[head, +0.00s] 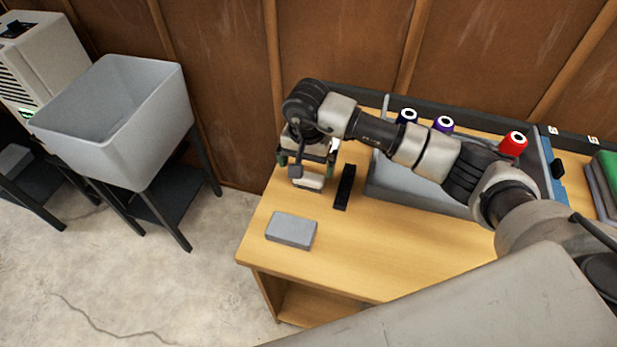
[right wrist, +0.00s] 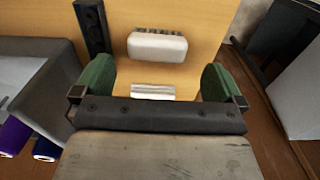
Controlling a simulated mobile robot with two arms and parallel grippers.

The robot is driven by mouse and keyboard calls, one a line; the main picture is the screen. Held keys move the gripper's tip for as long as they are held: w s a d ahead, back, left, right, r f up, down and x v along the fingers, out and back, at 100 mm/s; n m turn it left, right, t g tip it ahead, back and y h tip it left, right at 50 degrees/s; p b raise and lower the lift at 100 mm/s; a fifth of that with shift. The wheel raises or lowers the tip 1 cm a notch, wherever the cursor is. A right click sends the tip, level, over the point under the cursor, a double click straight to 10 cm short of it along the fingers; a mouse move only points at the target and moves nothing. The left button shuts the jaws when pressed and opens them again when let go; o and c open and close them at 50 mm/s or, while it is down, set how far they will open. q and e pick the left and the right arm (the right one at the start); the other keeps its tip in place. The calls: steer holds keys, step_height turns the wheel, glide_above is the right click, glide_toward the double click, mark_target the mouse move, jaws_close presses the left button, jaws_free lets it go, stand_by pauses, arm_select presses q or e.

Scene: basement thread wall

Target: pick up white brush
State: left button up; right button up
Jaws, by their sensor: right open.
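The white brush (head: 308,181) lies on the wooden table near its left end, partly hidden under my right gripper (head: 307,161). In the right wrist view the brush (right wrist: 157,46) shows as a pale block with dark bristles along its upper edge. My right gripper (right wrist: 158,80) is open, with its green fingers apart. The brush appears beyond the fingertips, roughly centred between them, and is not gripped. A small pale ridged piece (right wrist: 152,91) shows between the fingers; I cannot tell what it is. My left gripper is not in view.
A black bar (head: 344,188) lies just right of the brush, and a grey block (head: 291,230) lies nearer the front. A grey tray (head: 415,196) and several thread spools, one red (head: 513,144), stand to the right. A grey basin (head: 120,120) stands left, off the table.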

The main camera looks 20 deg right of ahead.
mark_target(309, 176)
steer(key=shift+f, duration=0.35)
steer(key=f, duration=0.2)
steer(key=f+p, duration=0.1)
steer(key=f, duration=0.2)
steer(key=shift+d, duration=0.2)
steer(key=shift+c, duration=0.6)
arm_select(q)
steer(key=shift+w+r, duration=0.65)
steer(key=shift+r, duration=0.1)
arm_select(e)
steer(key=c, duration=0.7)
